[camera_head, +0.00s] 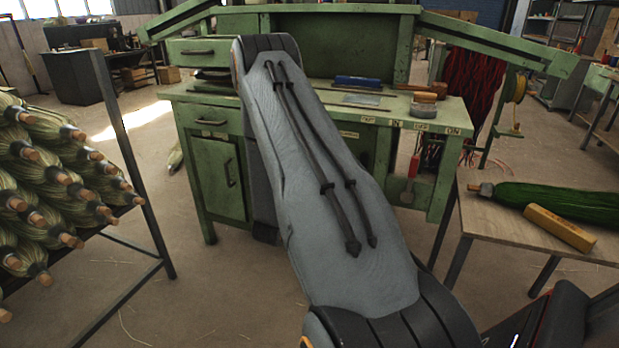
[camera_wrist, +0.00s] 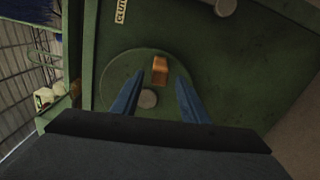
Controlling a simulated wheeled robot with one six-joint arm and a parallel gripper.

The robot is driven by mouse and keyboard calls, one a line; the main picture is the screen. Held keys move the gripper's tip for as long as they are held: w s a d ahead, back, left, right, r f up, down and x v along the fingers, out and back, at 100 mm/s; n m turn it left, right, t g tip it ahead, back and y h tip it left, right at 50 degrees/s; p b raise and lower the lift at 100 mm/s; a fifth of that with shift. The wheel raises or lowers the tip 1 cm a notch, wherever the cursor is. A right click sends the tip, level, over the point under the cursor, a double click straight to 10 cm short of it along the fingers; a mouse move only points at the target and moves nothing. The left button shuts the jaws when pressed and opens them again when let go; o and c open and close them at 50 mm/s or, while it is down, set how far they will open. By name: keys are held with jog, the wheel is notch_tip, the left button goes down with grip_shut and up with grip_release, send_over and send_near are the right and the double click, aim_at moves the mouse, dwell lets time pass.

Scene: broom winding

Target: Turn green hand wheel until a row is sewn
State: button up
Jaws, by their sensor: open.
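The green hand wheel (camera_wrist: 121,80) shows in the wrist view as a round disc on a green panel, with a grey hub at its middle. A brown wooden handle (camera_wrist: 160,70) sticks out near the wheel's upper right. My gripper (camera_wrist: 156,85) is open, its two blue fingers pointing at the wheel. The handle lies between the fingertips in the picture; I cannot tell whether they touch it. In the head view my gripper and the wheel are not visible.
The green machine bench (camera_head: 225,118) stands in the middle. A rack (camera_head: 137,165) of broom heads is at left. A wooden table (camera_head: 494,222) at right bears a green bristle bundle (camera_head: 560,202) and a yellow block (camera_head: 559,228).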

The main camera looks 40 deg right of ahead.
jog(key=shift+v, duration=1.25)
jog(key=w+a+r+m+t+y+p, duration=0.1)
jog(key=w+a+r+y+p, duration=0.1)
jog(key=w+a+r+y, duration=0.3)
jog(key=a+m+t+y+p, duration=0.1)
jog(key=a+y+p, duration=0.15)
jog(key=a, duration=0.45)
jog(key=s+a+r+m+g+y+p, duration=0.1)
jog(key=s+a+r+y, duration=0.15)
jog(key=a, duration=0.45)
jog(key=s+a+r+m+g+y+p, duration=0.1)
jog(key=s+a+r+y, duration=0.15)
jog(key=a, duration=0.35)
jog(key=s+a+r+m+g+y+p, duration=0.1)
jog(key=s+a+r+g, duration=0.1)
jog(key=s, duration=0.7)
jog(key=s+a+r+m+g+y+p, duration=0.1)
jog(key=s+a+r+g+p, duration=0.1)
jog(key=s+a, duration=0.4)
jog(key=s+a+r+m+g+y+p, duration=0.1)
jog(key=s+a+r+g+p, duration=0.1)
jog(key=s+r, duration=0.4)
jog(key=s+a+g, duration=0.1)
jog(key=s+a, duration=0.1)
jog(key=s, duration=0.3)
jog(key=shift+s+a+g+y, duration=0.2)
jog(key=shift+s+g+y, duration=0.1)
jog(key=shift+g+y, duration=0.1)
